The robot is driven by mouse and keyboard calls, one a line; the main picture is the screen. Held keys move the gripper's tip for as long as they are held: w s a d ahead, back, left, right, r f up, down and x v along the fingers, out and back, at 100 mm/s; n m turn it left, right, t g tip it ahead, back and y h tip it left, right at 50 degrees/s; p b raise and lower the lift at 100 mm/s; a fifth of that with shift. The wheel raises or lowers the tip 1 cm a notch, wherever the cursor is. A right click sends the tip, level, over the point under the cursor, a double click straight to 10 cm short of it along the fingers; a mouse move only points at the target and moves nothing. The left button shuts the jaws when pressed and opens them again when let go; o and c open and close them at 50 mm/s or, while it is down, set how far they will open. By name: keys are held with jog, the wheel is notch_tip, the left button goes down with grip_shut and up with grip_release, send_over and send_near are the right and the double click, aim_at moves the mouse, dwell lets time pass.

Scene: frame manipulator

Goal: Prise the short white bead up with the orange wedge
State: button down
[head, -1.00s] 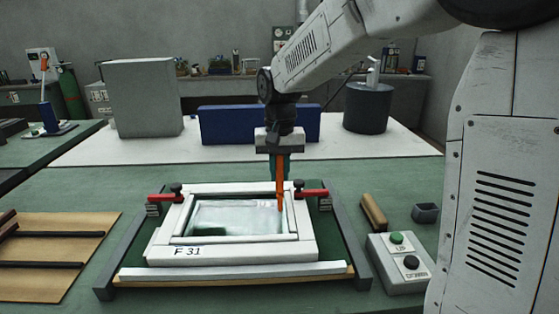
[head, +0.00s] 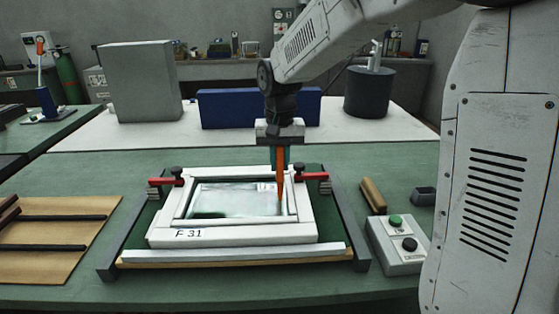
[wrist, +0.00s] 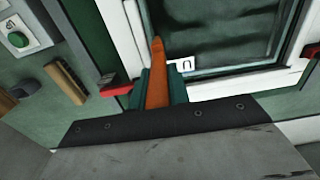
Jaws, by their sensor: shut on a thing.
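My gripper (head: 280,160) is shut on the orange wedge (head: 281,188), which points steeply down at the right side of the white frame (head: 235,237) marked F 31. The wedge tip is at the glass edge beside the short white bead (head: 292,203) on the right; I cannot tell whether they touch. Another short bead (head: 185,206) lies along the left side. In the wrist view, the wedge (wrist: 157,85) stands between the teal fingers of my gripper (wrist: 159,88), its tip near the inner edge of the white frame (wrist: 121,38). The bead looks seated.
Red clamps (head: 167,182) (head: 316,177) stand at both sides of the frame. A brown board (head: 50,240) lies at left. A grey rail (head: 235,256) runs in front.

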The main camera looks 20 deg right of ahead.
jog(key=shift+s+d, duration=0.3)
jog(key=shift+d, duration=0.5)
dwell(0.9)
jog(key=shift+w+a, duration=0.1)
jog(key=shift+a, duration=0.05)
jog(key=shift+w+a, duration=0.15)
jog(key=shift+a, duration=0.25)
jog(key=shift+r, duration=4.05)
